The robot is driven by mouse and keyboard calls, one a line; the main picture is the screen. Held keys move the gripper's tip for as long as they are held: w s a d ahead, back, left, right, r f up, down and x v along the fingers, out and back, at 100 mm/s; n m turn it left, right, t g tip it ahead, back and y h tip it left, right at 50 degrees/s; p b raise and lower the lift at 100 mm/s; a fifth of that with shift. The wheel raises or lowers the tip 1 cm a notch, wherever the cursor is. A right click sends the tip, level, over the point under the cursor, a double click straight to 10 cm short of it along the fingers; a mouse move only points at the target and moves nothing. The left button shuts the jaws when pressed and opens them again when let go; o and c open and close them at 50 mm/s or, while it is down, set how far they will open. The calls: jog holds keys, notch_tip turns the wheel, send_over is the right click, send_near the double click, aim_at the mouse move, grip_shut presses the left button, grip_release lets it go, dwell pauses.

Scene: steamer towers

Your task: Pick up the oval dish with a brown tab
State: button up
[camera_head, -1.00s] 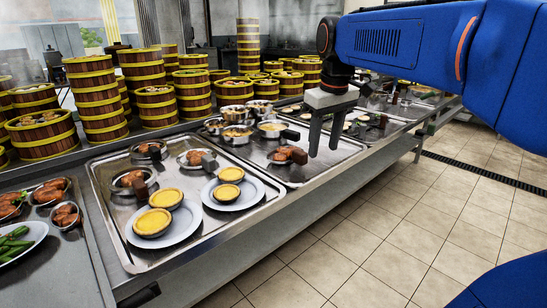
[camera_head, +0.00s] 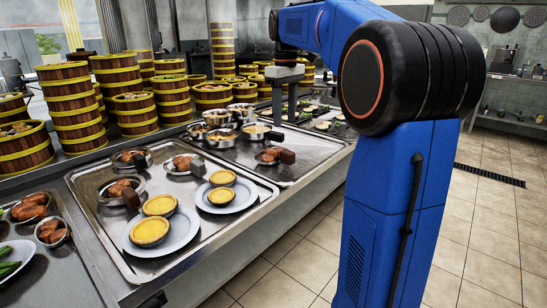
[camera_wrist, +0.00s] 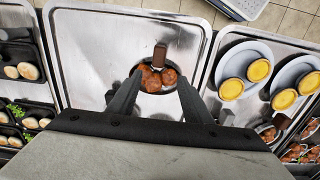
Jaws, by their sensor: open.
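An oval metal dish (camera_wrist: 153,86) with a brown tab (camera_wrist: 160,56) holds several glazed brown pieces. It lies on a steel tray in the wrist view, with its tab pointing away from my gripper. In the head view this dish (camera_head: 268,156) sits near the right part of the counter's front trays. My gripper (camera_wrist: 158,82) is open and empty, its fingers appearing on either side of the dish in the wrist view. In the head view my gripper (camera_head: 284,104) is raised above the counter behind the dish. I cannot tell the exact height gap.
A similar dish with a dark brown tab (camera_head: 122,190) and one with a grey tab (camera_head: 183,165) stand on the left tray (camera_head: 110,240). Plates with yellow tarts (camera_head: 222,195) are beside them. Round metal pots (camera_head: 222,138) and steamer towers (camera_head: 75,105) stand behind.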

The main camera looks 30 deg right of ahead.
aim_at(286, 151)
notch_tip(286, 151, down, 8)
jog(key=shift+f, duration=0.25)
jog(key=shift+s+d+f, duration=0.15)
jog(key=shift+f, duration=1.2)
jog(key=shift+s+d+f, duration=0.1)
jog(key=shift+d+f, duration=0.05)
jog(key=shift+f, duration=1.2)
grip_shut()
